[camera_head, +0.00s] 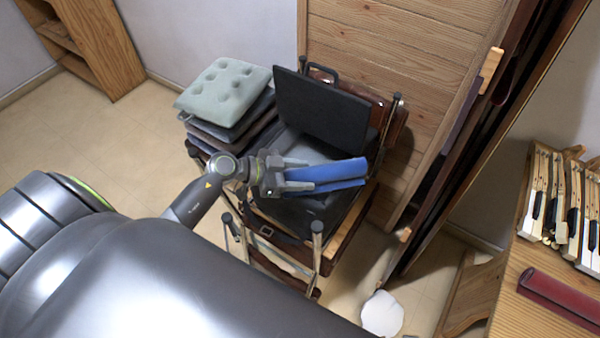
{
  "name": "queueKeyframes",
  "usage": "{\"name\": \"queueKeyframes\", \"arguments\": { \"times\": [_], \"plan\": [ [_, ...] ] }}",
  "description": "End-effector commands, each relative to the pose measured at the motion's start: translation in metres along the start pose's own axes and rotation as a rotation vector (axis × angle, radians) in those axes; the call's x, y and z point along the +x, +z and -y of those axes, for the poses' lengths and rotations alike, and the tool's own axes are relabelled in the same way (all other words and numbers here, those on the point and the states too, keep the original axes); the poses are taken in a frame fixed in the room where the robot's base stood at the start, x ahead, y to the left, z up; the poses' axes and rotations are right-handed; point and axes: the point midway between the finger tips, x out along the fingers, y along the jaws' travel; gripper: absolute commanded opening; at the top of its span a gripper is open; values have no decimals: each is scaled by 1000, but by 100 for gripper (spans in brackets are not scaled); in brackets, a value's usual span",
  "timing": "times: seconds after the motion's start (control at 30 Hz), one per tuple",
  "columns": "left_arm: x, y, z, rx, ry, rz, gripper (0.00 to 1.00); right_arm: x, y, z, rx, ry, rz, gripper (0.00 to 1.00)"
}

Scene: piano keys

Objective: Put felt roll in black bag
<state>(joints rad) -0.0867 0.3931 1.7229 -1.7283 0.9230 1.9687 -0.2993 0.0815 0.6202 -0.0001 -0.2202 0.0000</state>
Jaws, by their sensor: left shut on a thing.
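The blue felt roll (328,175) is held out to the right by my left gripper (288,178), which is shut on its left end. The roll is over the black bag (325,108), which stands open on a chair, its lid with a handle raised at the back. The roll hides part of the bag's lower half. I cannot tell whether the roll touches the bag. My right gripper is not in view.
A pale green tufted cushion (224,92) tops a stack left of the bag. A wooden panel (395,75) stands behind. At right, a wooden table (530,318) holds several piano keys (567,205) and a dark red roll (560,296). A white round object (382,313) is low at the front.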

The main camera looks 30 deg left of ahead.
Motion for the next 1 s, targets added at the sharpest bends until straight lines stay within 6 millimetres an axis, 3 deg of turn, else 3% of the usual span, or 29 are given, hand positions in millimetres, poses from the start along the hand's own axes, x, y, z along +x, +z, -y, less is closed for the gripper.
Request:
{"name": "queueKeyframes", "arguments": {
  "times": [0.4, 0.43, 0.57, 1.0],
  "plan": [
    [4, 9, 0, -1, 0, -2, 24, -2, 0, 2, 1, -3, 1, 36],
    [4, 9, 0, -1, 0, -1, 53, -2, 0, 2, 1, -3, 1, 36],
    [4, 9, 0, -1, 0, -1, 70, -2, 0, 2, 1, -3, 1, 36],
    [1, 3, 0, 2, 0, 0, 72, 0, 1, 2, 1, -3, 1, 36]
  ]
}}
